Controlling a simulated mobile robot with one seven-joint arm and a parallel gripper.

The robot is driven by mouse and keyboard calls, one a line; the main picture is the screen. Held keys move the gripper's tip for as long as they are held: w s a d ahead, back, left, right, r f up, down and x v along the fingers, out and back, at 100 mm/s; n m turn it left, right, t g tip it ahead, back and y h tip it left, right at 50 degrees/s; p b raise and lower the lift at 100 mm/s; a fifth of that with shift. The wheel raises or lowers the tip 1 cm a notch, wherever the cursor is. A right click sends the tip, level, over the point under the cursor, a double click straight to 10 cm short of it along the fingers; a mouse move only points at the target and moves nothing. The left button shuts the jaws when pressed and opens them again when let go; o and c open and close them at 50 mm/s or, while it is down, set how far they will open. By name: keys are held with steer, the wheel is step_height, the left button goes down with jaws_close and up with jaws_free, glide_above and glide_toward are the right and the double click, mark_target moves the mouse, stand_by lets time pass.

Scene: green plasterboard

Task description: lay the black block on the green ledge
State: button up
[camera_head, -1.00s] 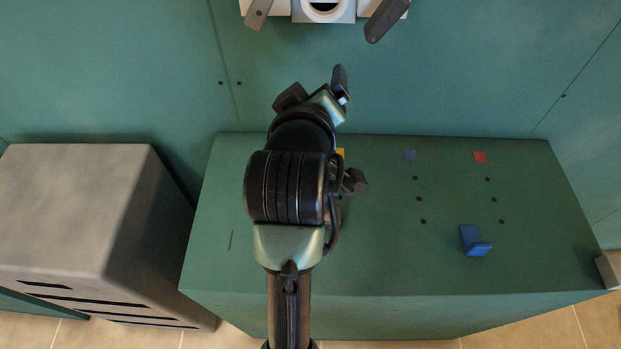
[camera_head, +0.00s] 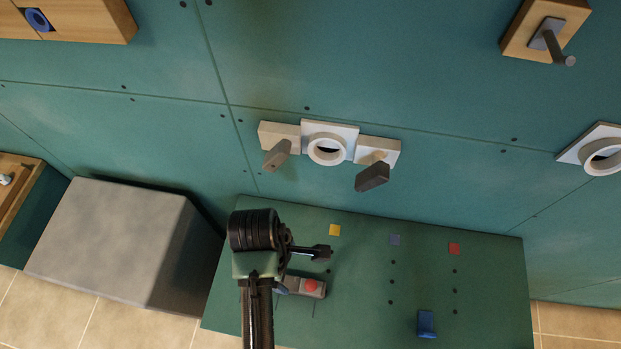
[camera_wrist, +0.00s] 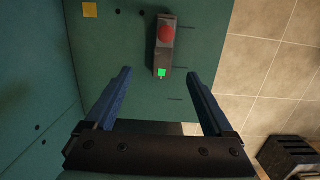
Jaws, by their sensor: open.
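The green ledge (camera_head: 365,290) is a broad bench top below the wall; it fills the wrist view's middle (camera_wrist: 190,110). A dark grey block with a round red button (camera_head: 312,287) rests on it beside my arm. No other loose black block is clear. My gripper (camera_wrist: 160,73) is open, its blue fingers apart, with nothing held; the block's near end lies in line with the gap. In the head view my arm mostly hides the gripper.
A blue bracket (camera_head: 427,323) stands on the ledge at right, near yellow, purple and red squares. A white ring fixture (camera_head: 328,149) with two angled handles is on the wall above. A grey box (camera_head: 110,240) stands to the left. The ledge's centre right is mostly clear.

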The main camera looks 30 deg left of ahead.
glide_above(298, 285)
steer(key=a, duration=0.1)
step_height(298, 285, down, 7)
steer(key=shift+s+r, duration=0.15)
steer(key=shift+d+f+p, duration=0.2)
steer(key=shift+d+f, duration=0.05)
steer(key=shift+f, duration=1.2)
steer(key=shift+d+f+p, duration=0.2)
steer(key=shift+f, duration=1.25)
jaws_close()
